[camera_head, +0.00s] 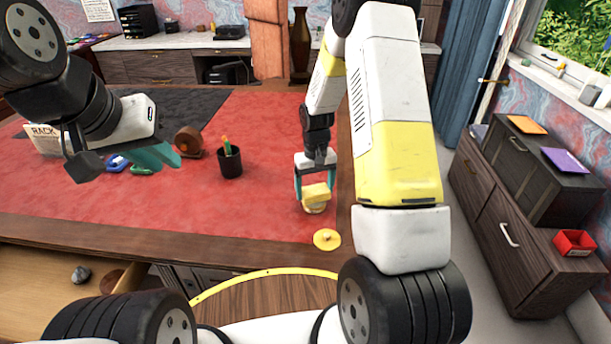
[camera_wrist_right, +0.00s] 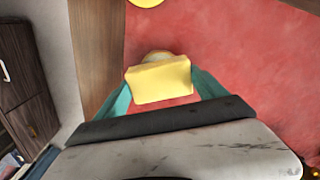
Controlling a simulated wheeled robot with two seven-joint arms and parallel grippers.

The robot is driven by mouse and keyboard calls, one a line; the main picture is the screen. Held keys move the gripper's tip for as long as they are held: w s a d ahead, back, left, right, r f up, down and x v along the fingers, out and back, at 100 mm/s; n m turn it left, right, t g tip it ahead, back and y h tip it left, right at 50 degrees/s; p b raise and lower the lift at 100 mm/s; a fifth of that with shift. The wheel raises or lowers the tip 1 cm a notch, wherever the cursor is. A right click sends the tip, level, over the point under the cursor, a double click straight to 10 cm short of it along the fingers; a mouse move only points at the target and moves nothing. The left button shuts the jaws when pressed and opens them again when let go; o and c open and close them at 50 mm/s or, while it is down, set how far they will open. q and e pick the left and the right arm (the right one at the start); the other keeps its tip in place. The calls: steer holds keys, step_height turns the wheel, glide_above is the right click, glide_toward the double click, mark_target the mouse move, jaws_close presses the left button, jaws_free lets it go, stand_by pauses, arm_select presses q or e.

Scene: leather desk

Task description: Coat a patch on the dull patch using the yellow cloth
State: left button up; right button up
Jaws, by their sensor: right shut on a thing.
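The yellow cloth (camera_head: 316,192) is a folded, blocky piece held between the teal fingers of my right gripper (camera_head: 315,190). It also shows between the fingers in the right wrist view (camera_wrist_right: 160,82). A round tin (camera_head: 315,208) stands on the red leather directly under or against the cloth; the cloth hides part of its top. Its round yellow lid (camera_head: 327,239) lies apart from it, near the desk's front edge. My left gripper (camera_head: 152,156) hangs over the left of the desk, away from the cloth; its opening is unclear. I cannot make out the dull patch distinctly.
A black pen cup (camera_head: 230,162) and a brown round object (camera_head: 188,142) stand left of the tin. Small blue and green items (camera_head: 140,169) lie under my left gripper. A dark mat (camera_head: 200,108) covers the far left. The red leather (camera_head: 265,195) between cup and tin is clear.

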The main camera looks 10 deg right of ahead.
mark_target(315, 190)
steer(key=shift+r, duration=2.75)
